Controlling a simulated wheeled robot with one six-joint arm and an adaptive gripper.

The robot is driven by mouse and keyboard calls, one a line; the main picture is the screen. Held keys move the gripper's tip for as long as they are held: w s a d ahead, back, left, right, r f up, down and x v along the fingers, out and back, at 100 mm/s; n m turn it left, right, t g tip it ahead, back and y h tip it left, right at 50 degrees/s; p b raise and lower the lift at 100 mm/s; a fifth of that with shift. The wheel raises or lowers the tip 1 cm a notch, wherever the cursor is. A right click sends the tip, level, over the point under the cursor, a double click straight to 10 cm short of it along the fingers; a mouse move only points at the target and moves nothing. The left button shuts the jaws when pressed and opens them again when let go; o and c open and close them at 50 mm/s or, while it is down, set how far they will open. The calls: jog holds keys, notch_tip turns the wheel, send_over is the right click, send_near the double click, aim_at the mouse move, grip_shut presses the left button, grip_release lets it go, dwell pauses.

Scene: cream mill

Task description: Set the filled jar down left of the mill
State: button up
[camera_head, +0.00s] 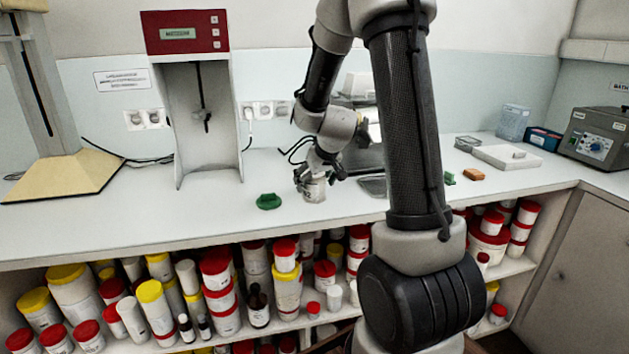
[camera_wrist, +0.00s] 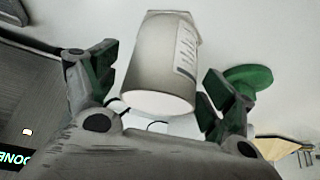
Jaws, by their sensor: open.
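A white jar (camera_head: 314,190) with a printed label stands on the counter, left of a grey machine (camera_head: 370,155) that is mostly hidden behind my arm and appears to be the mill. In the wrist view the jar (camera_wrist: 160,65) lies between my gripper's green-padded fingers, its pale open end facing the camera. My gripper (camera_head: 318,172) is open, with gaps beside the jar. A green lid (camera_head: 269,201) lies on the counter just left of the jar; it also shows in the wrist view (camera_wrist: 248,77). A dark panel with lit letters (camera_wrist: 15,157) shows at lower left there.
A red-topped stirring machine (camera_head: 187,35) stands at back left, beside a beige-based stand (camera_head: 65,175). A small orange block (camera_head: 474,175) and a white plate (camera_head: 507,157) lie to the right. The counter front left of the lid is clear. Shelves below hold several containers.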

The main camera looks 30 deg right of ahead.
jog(key=d+v, duration=0.1)
jog(key=v, duration=1.1)
jog(key=s+a+r, duration=0.2)
jog(key=s, duration=0.6)
jog(key=s+a+r+g, duration=0.1)
jog(key=s+a, duration=0.2)
jog(key=s, duration=0.5)
jog(key=s+a+r+g, duration=0.1)
jog(key=s+a+r, duration=0.1)
jog(key=s, duration=0.6)
jog(key=shift+s+a+r+n+y, duration=0.25)
jog(key=shift+a+r+n+y, duration=0.05)
jog(key=shift+r+n, duration=0.1)
